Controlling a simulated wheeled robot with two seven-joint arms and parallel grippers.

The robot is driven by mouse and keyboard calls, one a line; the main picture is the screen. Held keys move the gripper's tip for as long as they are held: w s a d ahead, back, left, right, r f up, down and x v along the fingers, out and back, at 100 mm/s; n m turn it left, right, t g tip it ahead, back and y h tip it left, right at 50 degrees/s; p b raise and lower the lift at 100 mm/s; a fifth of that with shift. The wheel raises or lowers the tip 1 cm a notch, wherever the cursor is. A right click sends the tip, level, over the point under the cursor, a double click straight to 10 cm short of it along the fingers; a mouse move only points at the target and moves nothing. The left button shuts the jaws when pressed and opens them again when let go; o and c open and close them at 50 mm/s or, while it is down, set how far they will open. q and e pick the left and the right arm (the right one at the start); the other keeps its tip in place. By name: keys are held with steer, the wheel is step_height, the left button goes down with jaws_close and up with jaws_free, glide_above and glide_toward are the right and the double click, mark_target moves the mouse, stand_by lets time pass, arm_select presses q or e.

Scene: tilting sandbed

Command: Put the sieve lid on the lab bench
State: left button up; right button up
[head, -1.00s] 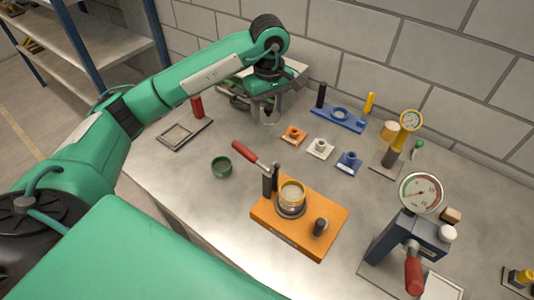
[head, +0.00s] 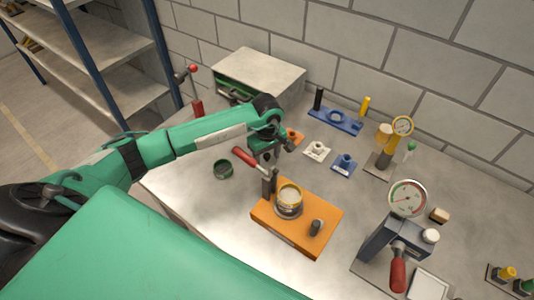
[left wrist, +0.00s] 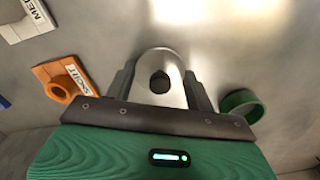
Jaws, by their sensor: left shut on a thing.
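My left gripper (head: 266,155) is over the middle of the lab bench (head: 195,190), behind the red-handled lever of the orange fixture. In the left wrist view its two fingers (left wrist: 160,88) are shut on a silver, rounded piece with a dark knob, which looks like the sieve lid (left wrist: 160,58). The bench top shows beyond it; I cannot tell whether the lid touches the bench. In the head view the lid is not clearly seen. My right gripper is not in view.
An orange block (left wrist: 62,80) and a white block (head: 317,151) sit near the gripper. A gauge device (head: 407,200) stands at right, a grey box (head: 260,75) behind. Bare bench lies at front left.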

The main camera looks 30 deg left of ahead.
mark_target(267, 155)
arm_select(q)
steer(key=shift+f, duration=0.1)
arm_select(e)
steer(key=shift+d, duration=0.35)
arm_select(q)
steer(key=shift+f+b, duration=0.15)
steer(key=shift+b, duration=0.15)
steer(key=o, duration=1)
steer(key=shift+c, duration=0.2)
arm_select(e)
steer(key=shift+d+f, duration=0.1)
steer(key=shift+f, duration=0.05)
arm_select(q)
steer(key=shift+r, duration=0.2)
steer(key=shift+r, duration=0.15)
step_height(267, 155, up, 12)
steer(key=b, duration=0.4)
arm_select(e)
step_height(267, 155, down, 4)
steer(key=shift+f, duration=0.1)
